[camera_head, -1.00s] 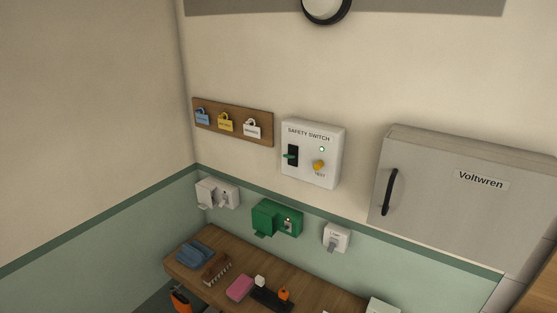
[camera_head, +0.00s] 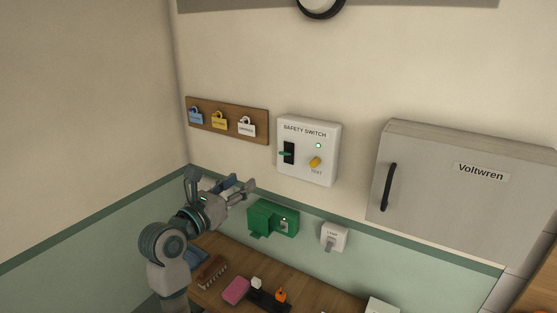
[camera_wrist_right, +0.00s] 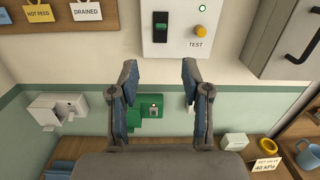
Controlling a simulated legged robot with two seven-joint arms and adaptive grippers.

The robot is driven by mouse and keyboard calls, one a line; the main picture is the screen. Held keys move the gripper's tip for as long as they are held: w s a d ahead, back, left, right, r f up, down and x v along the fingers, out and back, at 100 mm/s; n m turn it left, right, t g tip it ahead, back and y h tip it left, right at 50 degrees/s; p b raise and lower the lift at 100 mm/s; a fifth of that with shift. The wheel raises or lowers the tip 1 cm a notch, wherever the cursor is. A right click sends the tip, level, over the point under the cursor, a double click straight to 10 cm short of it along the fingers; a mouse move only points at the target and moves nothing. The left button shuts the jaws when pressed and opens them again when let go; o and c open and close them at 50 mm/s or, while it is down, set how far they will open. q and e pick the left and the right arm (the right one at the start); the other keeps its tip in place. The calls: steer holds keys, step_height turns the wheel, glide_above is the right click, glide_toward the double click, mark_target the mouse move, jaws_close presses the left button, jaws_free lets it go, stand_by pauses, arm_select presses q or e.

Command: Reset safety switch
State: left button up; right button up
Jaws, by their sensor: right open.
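The white safety switch box (camera_head: 330,158) hangs on the wall. It has a black slot with a green lever (camera_head: 285,153) near mid-slot, a lit green lamp (camera_head: 318,145) and a yellow test knob (camera_head: 315,162). My right gripper (camera_head: 222,184) is open and empty, below and left of the box. In the right wrist view, the open fingers (camera_wrist_right: 160,80) show below the box (camera_wrist_right: 180,45), apart from it. The lever (camera_wrist_right: 161,27) and knob (camera_wrist_right: 200,32) are visible there. My left gripper is not in view.
A tag board (camera_head: 230,137) hangs left of the box. A green wall unit (camera_head: 262,217) and a small lamp switch (camera_head: 334,237) are below it. A grey cabinet (camera_head: 440,200) stands out at right. A wooden bench (camera_head: 225,285) holds a pink block and other items.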

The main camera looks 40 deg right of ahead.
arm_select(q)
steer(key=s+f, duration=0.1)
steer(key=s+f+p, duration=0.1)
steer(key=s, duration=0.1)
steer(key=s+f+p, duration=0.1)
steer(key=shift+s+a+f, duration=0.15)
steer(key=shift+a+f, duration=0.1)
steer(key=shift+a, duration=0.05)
arm_select(e)
glide_toward(285, 154)
steer(key=shift+y, duration=0.4)
steer(key=x, duration=0.6)
steer(key=w+x, duration=0.1)
steer(key=x, duration=0.2)
steer(key=shift+r, duration=0.1)
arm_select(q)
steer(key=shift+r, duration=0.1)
arm_select(e)
steer(key=shift+a, duration=0.1)
jaws_close()
